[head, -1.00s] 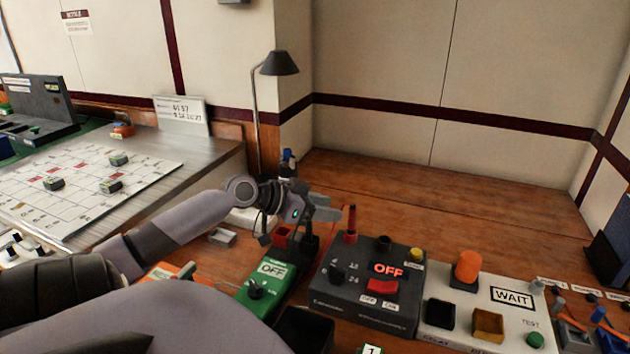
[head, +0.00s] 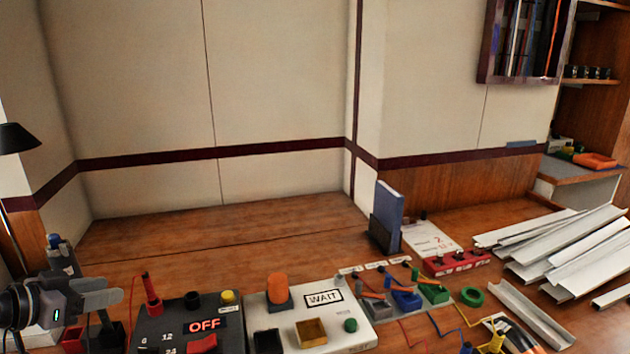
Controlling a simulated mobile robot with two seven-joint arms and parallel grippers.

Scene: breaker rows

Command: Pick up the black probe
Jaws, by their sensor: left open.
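My left gripper (head: 102,293) is at the lower left of the head view, with its fingers open, pointing right and empty as far as I can see. A black holder (head: 111,337) is just below the fingers, beside a red holder (head: 73,340). I cannot make out the black probe clearly; it may be hidden by the gripper or blend into the dark holder. A red probe (head: 152,296) stands upright on the dark meter box (head: 160,328), right of the gripper. My right gripper is not in view.
The meter shows OFF and has a black terminal (head: 192,299). A white WAIT box (head: 350,318) with an orange knob (head: 278,288) stands to its right. Coloured clamps, a blue book (head: 389,212) and metal channels (head: 560,245) are farther right. The rear bench is clear.

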